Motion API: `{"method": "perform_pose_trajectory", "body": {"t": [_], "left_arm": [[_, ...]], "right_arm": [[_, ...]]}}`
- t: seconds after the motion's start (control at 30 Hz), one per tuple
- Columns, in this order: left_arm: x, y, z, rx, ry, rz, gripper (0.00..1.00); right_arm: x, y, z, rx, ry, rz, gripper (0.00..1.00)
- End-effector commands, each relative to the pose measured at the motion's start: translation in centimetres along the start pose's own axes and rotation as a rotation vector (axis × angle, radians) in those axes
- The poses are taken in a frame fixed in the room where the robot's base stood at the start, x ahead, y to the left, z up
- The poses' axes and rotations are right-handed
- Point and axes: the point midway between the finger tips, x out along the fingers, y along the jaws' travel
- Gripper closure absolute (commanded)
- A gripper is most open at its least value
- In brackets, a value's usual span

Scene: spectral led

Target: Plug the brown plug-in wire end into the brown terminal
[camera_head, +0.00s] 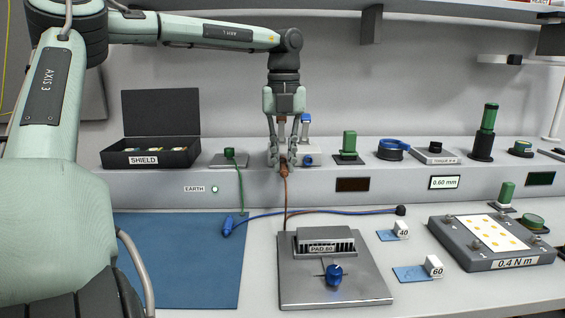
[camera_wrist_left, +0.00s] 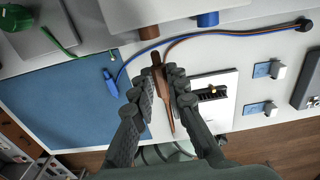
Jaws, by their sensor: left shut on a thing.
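My left gripper (camera_head: 281,160) is shut on the brown plug-in wire end (camera_head: 284,170), in front of the grey ledge in the head view. In the left wrist view, the fingers (camera_wrist_left: 164,90) grip the brown plug (camera_wrist_left: 157,72) from both sides. Its brown wire hangs down to the table in the head view. The brown terminal (camera_wrist_left: 148,32) shows just beyond the plug in the left wrist view, beside a blue terminal (camera_wrist_left: 207,19). The gripper mostly hides the brown terminal in the head view. I cannot tell whether plug and terminal touch. My right gripper is not in view.
A blue plug (camera_head: 228,226) with a blue wire lies on the blue mat (camera_head: 175,270). The PAD 60 block (camera_head: 325,248) stands on a metal plate. A SHIELD box (camera_head: 150,153) and green EARTH terminal (camera_head: 230,154) sit left on the ledge.

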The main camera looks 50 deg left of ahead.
Motion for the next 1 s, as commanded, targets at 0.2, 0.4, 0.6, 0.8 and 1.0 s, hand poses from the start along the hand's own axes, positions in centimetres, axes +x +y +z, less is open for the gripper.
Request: {"method": "perform_pose_trajectory", "body": {"t": [0.2, 0.4, 0.6, 0.8, 1.0], "left_arm": [[0.0, 0.1, 0.0, 0.000, -0.001, 0.001, 1.00], [0.0, 0.1, 0.0, 0.000, 0.000, 0.000, 1.00], [0.0, 0.1, 0.1, -0.001, 0.000, 0.000, 1.00], [0.0, 0.1, 0.7, -0.001, 0.000, 0.000, 1.00], [0.1, 0.1, 1.4, -0.002, 0.001, 0.001, 1.00]], "right_arm": [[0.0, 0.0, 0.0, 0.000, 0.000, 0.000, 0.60], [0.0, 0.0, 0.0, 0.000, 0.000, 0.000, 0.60], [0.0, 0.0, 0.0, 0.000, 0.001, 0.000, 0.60], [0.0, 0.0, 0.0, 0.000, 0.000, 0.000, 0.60], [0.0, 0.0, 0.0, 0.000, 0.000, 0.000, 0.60]]}}
